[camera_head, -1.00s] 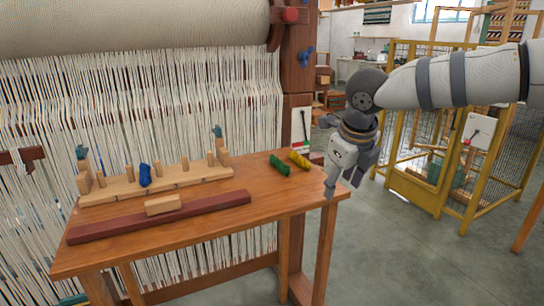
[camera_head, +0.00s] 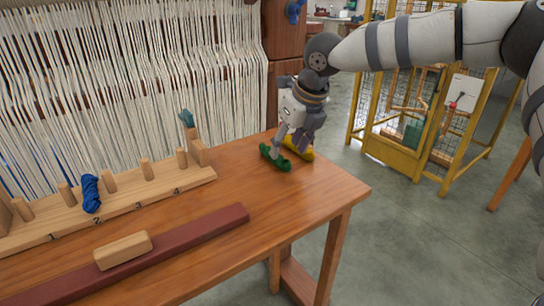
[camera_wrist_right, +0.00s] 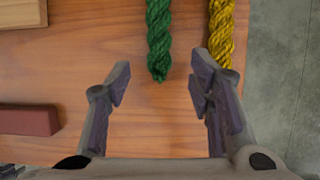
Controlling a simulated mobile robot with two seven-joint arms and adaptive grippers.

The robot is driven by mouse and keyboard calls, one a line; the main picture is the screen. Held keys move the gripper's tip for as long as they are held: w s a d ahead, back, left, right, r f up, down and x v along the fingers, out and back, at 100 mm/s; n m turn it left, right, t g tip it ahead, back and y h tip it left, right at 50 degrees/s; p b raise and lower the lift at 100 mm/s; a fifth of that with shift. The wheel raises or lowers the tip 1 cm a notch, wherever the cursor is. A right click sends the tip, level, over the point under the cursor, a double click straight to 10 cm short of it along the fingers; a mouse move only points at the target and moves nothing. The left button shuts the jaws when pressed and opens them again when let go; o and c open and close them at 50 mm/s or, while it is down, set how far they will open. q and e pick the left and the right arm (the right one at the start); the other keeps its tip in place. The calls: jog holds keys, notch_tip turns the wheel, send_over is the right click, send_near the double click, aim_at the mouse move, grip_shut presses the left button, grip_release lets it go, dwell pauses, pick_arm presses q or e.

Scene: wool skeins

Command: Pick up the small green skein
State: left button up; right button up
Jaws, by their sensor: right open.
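The small green skein (camera_head: 275,157) lies on the wooden table near its right end, beside a yellow skein (camera_head: 300,149). My right gripper (camera_head: 289,143) is at the skeins and partly covers them in the head view. In the right wrist view the green skein (camera_wrist_right: 158,38) lies ahead of the open fingers, in line with the gap between them (camera_wrist_right: 158,85). The yellow skein (camera_wrist_right: 222,32) is ahead of the right-hand finger. Nothing is between the fingers. My left gripper is not in view.
A numbered wooden peg rack (camera_head: 140,199) stands on the table (camera_head: 240,235), with a blue skein (camera_head: 91,194) on it. A dark red bar (camera_head: 190,240) and a small wooden block (camera_head: 122,250) lie in front. The loom's threads (camera_head: 110,80) stand behind the table.

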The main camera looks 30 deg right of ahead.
aim_at(284, 158)
jog(key=x, duration=0.3)
jog(key=shift+a+f, duration=0.1)
jog(key=shift+f, duration=0.3)
jog(key=shift+r, duration=0.1)
jog(key=c, duration=1)
jog(key=shift+c, duration=0.2)
